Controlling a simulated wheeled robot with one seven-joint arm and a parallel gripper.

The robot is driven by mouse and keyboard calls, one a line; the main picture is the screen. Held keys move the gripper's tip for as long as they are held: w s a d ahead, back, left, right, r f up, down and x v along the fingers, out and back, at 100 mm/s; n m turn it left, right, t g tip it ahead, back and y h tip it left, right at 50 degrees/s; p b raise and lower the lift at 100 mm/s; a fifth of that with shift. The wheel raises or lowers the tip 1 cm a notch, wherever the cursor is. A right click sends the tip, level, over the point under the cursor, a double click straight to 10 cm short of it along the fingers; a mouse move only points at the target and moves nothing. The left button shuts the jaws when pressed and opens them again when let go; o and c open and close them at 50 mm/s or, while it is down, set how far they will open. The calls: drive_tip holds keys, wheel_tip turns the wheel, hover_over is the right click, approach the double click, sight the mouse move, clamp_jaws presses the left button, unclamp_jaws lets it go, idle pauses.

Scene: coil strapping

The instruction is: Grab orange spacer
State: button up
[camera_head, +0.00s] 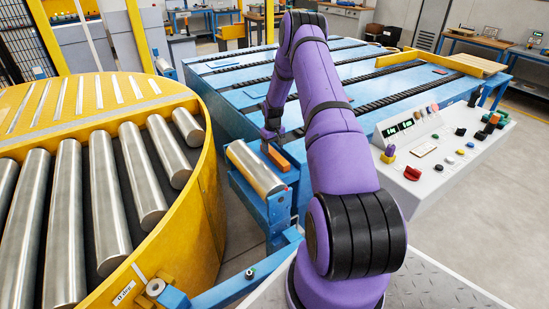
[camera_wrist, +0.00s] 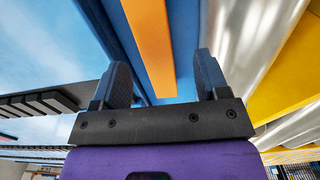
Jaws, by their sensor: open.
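The orange spacer (camera_head: 276,157) is a small bar on the near left edge of the blue table, just behind a metal roller. In the wrist view the orange spacer (camera_wrist: 150,42) is a long flat strip on a blue surface, running up beyond the fingers. My gripper (camera_head: 270,130) is just behind the spacer in the head view, partly dark against the table. In the wrist view my gripper (camera_wrist: 163,78) is open.
A steel roller (camera_head: 256,168) on a blue bracket stands right beside the spacer. A yellow round turntable with several rollers (camera_head: 110,205) fills the left. A control panel (camera_head: 430,155) with buttons stands at the right. The blue slatted table (camera_head: 345,63) is mostly clear.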

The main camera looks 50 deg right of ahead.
sight(274, 153)
drive_tip(key=f, duration=0.4)
drive_tip(key=shift+s+d+f, duration=0.2)
drive_tip(key=shift+s+f, duration=0.1)
drive_tip(key=shift+f, duration=0.1)
drive_tip(key=c, duration=1.1)
